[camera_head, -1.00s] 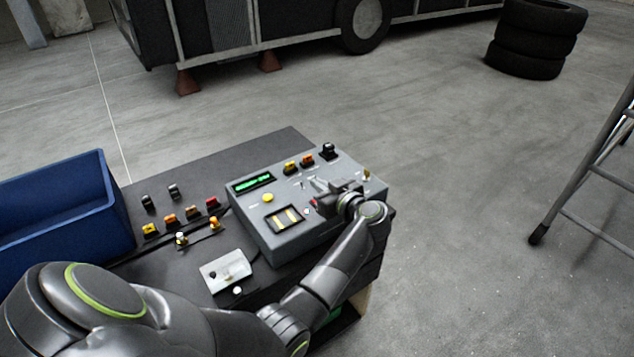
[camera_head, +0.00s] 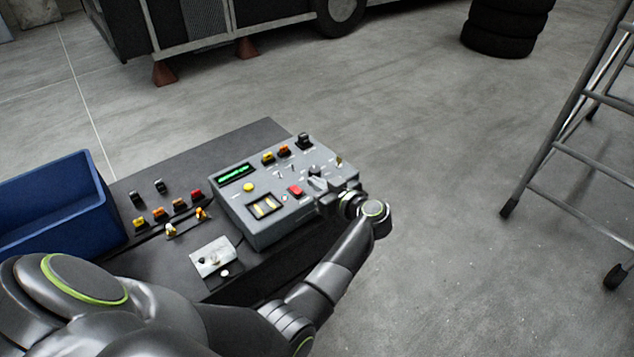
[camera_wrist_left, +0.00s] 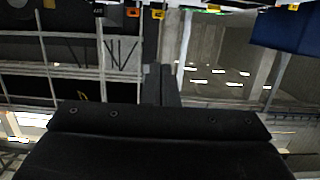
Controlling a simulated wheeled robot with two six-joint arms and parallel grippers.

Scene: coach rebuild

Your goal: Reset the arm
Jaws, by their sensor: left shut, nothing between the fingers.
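My left gripper (camera_head: 322,203) is at the right front edge of the grey control box (camera_head: 262,238), close to its top panel. It is shut and empty. In the left wrist view its closed fingers (camera_wrist_left: 161,85) stand in the middle. A red switch (camera_head: 296,190) and a dark knob (camera_head: 314,171) show on the panel just beyond the gripper. I cannot tell if the fingers touch the box. My right gripper is out of view.
The box stands on a dark bench (camera_head: 180,262) with several small coloured connectors and a light switch plate (camera_head: 213,257). A blue bin (camera_head: 50,215) is at the left. A stepladder (camera_head: 570,130) and stacked tires (camera_head: 505,28) stand on the floor. Open floor lies right of the bench.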

